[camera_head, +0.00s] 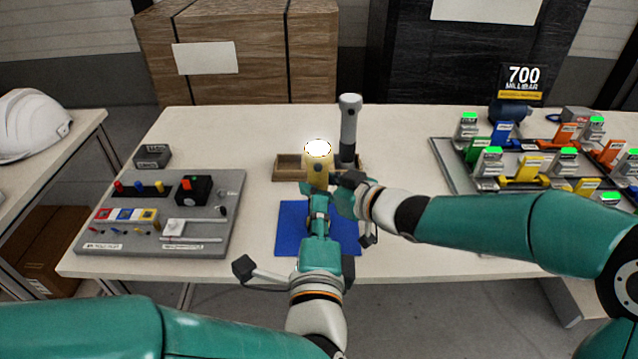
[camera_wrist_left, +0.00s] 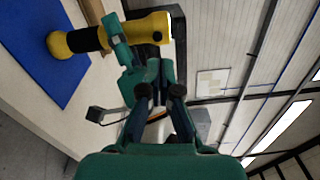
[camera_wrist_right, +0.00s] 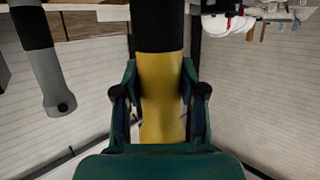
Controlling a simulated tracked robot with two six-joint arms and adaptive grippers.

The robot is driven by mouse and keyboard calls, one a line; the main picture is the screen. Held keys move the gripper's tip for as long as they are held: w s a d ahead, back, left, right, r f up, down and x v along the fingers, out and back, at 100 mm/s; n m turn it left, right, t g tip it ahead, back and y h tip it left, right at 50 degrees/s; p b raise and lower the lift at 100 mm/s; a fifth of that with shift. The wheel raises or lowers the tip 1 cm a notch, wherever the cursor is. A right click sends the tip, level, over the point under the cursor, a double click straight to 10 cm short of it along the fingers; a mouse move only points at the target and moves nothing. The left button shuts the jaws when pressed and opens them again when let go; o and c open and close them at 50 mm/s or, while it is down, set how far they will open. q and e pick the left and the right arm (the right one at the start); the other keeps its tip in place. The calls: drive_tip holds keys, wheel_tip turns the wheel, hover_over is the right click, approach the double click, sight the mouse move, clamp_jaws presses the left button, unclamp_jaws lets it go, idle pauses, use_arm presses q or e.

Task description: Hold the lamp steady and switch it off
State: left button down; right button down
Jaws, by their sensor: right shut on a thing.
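The lamp is a yellow torch (camera_head: 317,166) with a black middle band; its upward-facing top glows white in the head view. My right gripper (camera_head: 343,190) is shut around its body from the right. The yellow body fills the space between the fingers in the right wrist view (camera_wrist_right: 162,98). The lamp also shows at the upper left of the left wrist view (camera_wrist_left: 86,40). My left gripper (camera_head: 319,198) is just below and in front of the lamp, its fingers close together and holding nothing visible.
A wooden tray (camera_head: 284,174) with an upright grey torch (camera_head: 350,122) stands behind the lamp. A blue mat (camera_head: 291,222) lies under the grippers. A grey board of parts (camera_head: 222,240) is left; a tray of coloured blocks (camera_head: 455,175) is right.

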sight(314, 182)
use_arm(q)
drive_tip(key=shift+w+a+f+m+g+h, duration=0.15)
drive_tip(key=shift+w+m+g+h, duration=0.85)
drive_tip(key=shift+m+h, duration=1.4)
drive_tip(key=shift+w+a+m+g+h, duration=0.1)
drive_tip(key=shift+w+m+g+h, duration=0.95)
drive_tip(key=shift+m+h, duration=1.3)
drive_tip(key=shift+w+a+f+m+g+h, duration=0.15)
drive_tip(key=shift+w+m+g+h, duration=0.4)
drive_tip(key=shift+w+m+h, duration=1.7)
drive_tip(key=shift+s+r+m+y, duration=0.1)
drive_tip(key=shift+s+m+y, duration=0.3)
drive_tip(key=shift+s+m, duration=0.3)
